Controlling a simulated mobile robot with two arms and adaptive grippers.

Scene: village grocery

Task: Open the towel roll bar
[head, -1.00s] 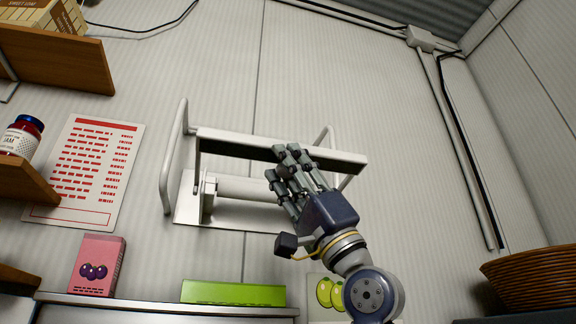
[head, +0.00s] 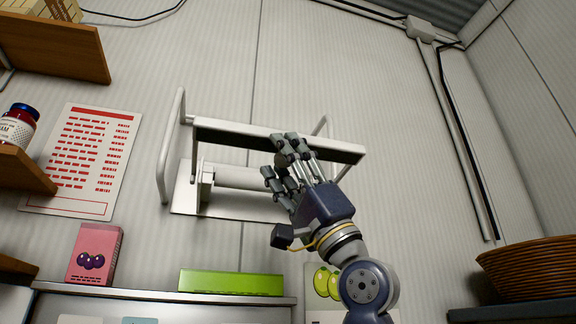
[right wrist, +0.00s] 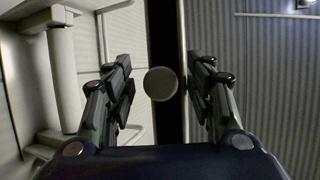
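The towel roll holder is fixed to the wall in the middle of the head view. It has a white back plate (head: 186,200), a pale roll (head: 238,178) and a long white bar (head: 222,131) with a dark underside in front. My right gripper (head: 287,160) is at the right half of the bar, its fingers pointing up and left. In the right wrist view, my right gripper (right wrist: 160,95) is open, with fingers on both sides of the bar's dark face (right wrist: 164,40). A round grey disc shows between them. Firm contact cannot be told. My left gripper is out of view.
A wall poster (head: 85,160) and wooden shelves with a jam jar (head: 17,128) are at left. A pink box (head: 95,254) and a green box (head: 230,283) stand below the holder. A wicker basket (head: 535,267) is at lower right.

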